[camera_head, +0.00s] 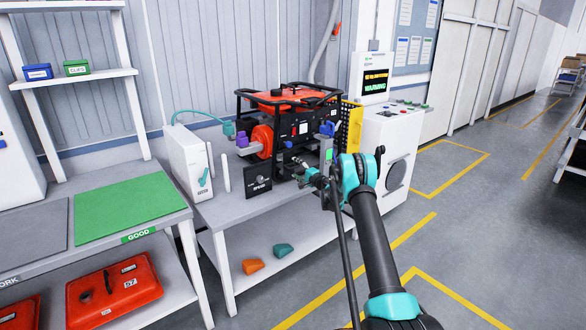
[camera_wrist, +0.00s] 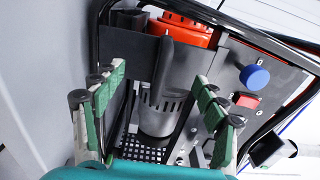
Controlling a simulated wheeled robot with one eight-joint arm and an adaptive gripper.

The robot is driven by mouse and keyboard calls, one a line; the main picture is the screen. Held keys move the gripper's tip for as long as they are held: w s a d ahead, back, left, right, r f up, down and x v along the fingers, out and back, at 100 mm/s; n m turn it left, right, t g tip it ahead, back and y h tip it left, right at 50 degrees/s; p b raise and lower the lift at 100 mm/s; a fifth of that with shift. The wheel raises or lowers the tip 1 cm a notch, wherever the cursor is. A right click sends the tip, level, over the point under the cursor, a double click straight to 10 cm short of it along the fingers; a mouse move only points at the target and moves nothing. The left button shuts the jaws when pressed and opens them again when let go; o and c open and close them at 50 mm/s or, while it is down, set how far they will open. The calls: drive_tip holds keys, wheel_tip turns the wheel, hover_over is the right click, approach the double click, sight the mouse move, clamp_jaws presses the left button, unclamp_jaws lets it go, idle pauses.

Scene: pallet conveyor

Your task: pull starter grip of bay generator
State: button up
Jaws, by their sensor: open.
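The generator (camera_head: 297,122) is an orange-red and black machine in a black tube frame on a grey bench. It also shows in the wrist view by its red top (camera_wrist: 186,30). A round red housing (camera_head: 262,139) is on its left side, with a small purple piece beside it. I cannot tell for sure which part is the starter grip. My gripper (camera_wrist: 152,105) is open at the generator's near right side. A silver cylinder (camera_wrist: 160,118) and a dark upright bar (camera_wrist: 166,62) show between its fingers, with no visible hold on either.
A blue knob (camera_wrist: 255,77) and red switch (camera_wrist: 246,100) are right of the fingers. A black SPEED panel (camera_head: 257,182) and white box (camera_head: 190,162) stand to the left. A yellow mesh guard (camera_head: 351,126) and white cabinet (camera_head: 388,145) stand to the right.

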drive_tip(key=shift+d, duration=0.1)
drive_tip(key=v, duration=1)
idle(0.6)
drive_tip(key=s+a+r+n+g+h, duration=0.1)
drive_tip(key=s+r+n+g, duration=0.35)
drive_tip(key=s, duration=0.75)
drive_tip(key=s+a+r+n+g+h, duration=0.1)
drive_tip(key=s+r+n+g+h, duration=0.1)
drive_tip(key=s+r, duration=0.8)
drive_tip(key=s+d+f+n+g+h, duration=0.1)
drive_tip(key=s+d+f+h, duration=0.1)
drive_tip(key=s, duration=1.2)
drive_tip(key=s+d+f+n+g+h, duration=0.1)
drive_tip(key=s+d+f+h, duration=0.2)
drive_tip(key=s, duration=1.1)
drive_tip(key=s+d+f+n+g+h, duration=0.1)
drive_tip(key=s+d+f, duration=0.5)
drive_tip(key=s, duration=0.8)
drive_tip(key=shift+s+d+n+g+h, duration=0.2)
drive_tip(key=shift+d+n+g+h, duration=0.15)
drive_tip(key=shift+d+n+h, duration=0.4)
